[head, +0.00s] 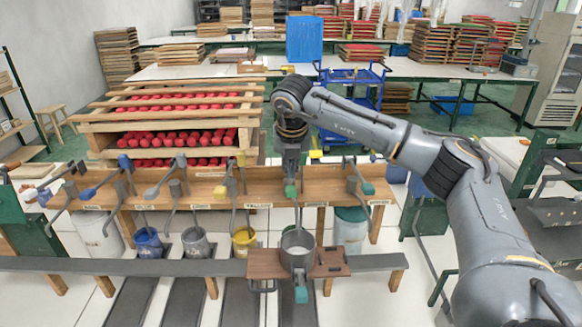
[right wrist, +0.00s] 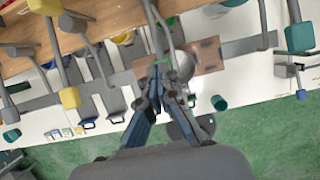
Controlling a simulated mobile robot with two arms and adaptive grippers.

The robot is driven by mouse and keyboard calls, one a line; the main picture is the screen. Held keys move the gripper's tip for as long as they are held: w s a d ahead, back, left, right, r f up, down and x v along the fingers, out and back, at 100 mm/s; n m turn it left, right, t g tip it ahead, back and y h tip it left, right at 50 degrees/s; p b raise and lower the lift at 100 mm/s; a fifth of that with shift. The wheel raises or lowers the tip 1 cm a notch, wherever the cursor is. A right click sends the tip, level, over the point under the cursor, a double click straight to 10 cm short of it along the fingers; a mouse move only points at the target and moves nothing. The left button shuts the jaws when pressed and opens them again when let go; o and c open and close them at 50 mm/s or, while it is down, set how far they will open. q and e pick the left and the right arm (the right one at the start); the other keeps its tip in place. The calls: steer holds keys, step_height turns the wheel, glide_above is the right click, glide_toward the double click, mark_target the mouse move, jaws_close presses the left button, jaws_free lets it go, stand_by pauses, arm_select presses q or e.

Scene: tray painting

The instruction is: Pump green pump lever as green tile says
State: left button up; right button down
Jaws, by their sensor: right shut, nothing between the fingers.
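The green pump lever's handle (head: 291,190) shows at the middle of the wooden pump bench in the head view, directly below my right gripper (head: 291,170). In the right wrist view my right gripper (right wrist: 164,80) is shut and empty, its fingertips close to a bit of green (right wrist: 160,60). I cannot tell whether they touch the lever. A metal pot (head: 297,250) stands below, on a brown board. Small coloured tiles (right wrist: 70,131) lie at the lower left in the right wrist view. Their markings are too small to read. My left gripper is not in view.
Other levers line the bench (head: 220,203), some with blue and yellow handles. Blue (head: 148,243), grey (head: 195,243) and yellow (head: 243,240) buckets stand below. A grey rail (head: 120,267) runs in front. Racks of red items (head: 175,138) stand behind.

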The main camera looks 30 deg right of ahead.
steer(key=shift+f, duration=0.1)
steer(key=shift+f+b, duration=4.4)
steer(key=shift+f, duration=0.95)
steer(key=shift+r+p, duration=3.3)
steer(key=shift+r, duration=2.2)
steer(key=shift+f, duration=0.1)
